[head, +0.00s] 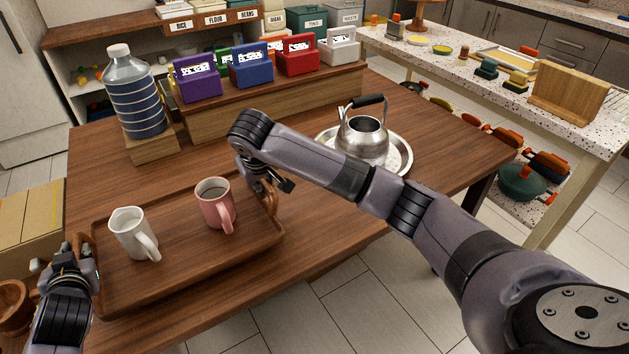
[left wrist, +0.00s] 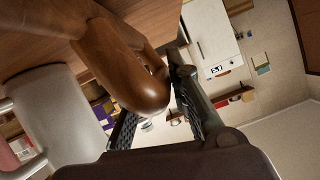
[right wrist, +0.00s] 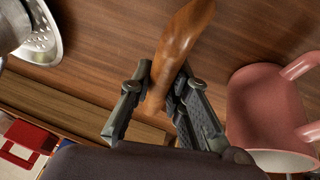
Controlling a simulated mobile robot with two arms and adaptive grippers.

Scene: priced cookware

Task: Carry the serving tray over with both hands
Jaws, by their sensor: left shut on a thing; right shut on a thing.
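The brown wooden serving tray (head: 180,274) is at the front left of the wooden table in the head view. My right gripper (head: 268,188) is at the right end, shut on the other handle, seen in the right wrist view (right wrist: 176,50). I cannot tell whether the tray touches the table.
A blue-banded bottle (head: 134,95) on a wooden block and a raised shelf (head: 270,100) with coloured boxes are behind. A speckled counter (head: 480,95) is at right.

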